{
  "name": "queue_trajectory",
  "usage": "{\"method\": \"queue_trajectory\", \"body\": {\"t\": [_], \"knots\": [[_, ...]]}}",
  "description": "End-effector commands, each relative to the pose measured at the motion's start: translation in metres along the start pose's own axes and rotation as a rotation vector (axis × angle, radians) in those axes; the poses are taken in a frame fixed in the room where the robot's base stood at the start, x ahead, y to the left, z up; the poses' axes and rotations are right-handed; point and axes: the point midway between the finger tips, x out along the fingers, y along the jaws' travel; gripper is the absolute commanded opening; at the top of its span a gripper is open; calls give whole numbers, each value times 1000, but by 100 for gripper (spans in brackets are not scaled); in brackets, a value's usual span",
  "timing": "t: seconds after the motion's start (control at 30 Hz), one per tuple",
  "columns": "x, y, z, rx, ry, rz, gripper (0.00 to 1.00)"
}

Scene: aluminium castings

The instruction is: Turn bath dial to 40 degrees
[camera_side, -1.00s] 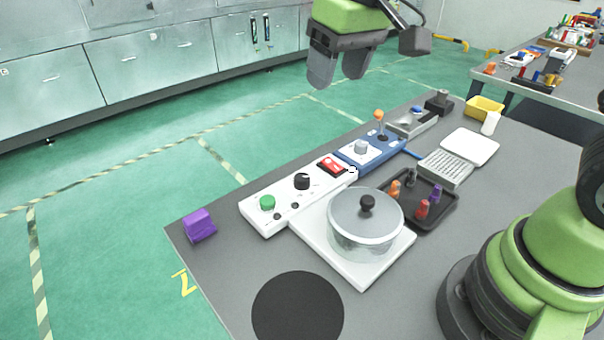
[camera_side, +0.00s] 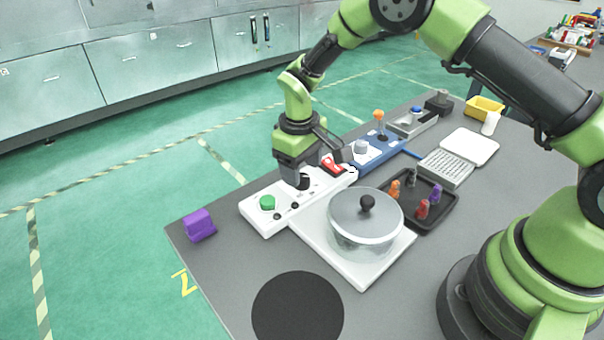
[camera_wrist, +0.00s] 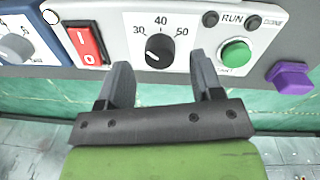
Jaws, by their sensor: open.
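The bath dial is a black round knob (camera_wrist: 160,47) on a white panel, with 30, 40 and 50 printed around it. A small pale mark shows on its lower-left part in the wrist view; I cannot tell exactly where it points. My gripper (camera_wrist: 160,60) is open, with one finger on each side of the dial and the dial framed between the tips. In the side view my gripper (camera_side: 298,178) is low over the panel, at the dial (camera_side: 304,182), which is partly hidden. I cannot tell whether the fingers touch it.
A red rocker switch (camera_wrist: 86,44) is left of the dial, and a green button (camera_wrist: 235,53) is right. A purple block (camera_side: 200,225) stands at the table edge. A lidded glass pot (camera_side: 362,225) stands on the white base near the panel.

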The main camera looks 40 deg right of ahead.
Motion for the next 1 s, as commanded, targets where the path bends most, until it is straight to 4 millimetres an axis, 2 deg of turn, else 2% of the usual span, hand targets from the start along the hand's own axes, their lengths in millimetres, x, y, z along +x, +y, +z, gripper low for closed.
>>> {"method": "queue_trajectory", "body": {"t": [0.1,0.2,0.5,0.57,0.73,1.0], "knots": [[16,0,0,2,-2,-1,60],[22,0,0,2,0,-1,60],[24,0,0,2,1,-1,60],[24,0,0,2,1,-1,49],[24,0,0,1,1,-1,11],[24,0,0,21,0,0,11]]}}
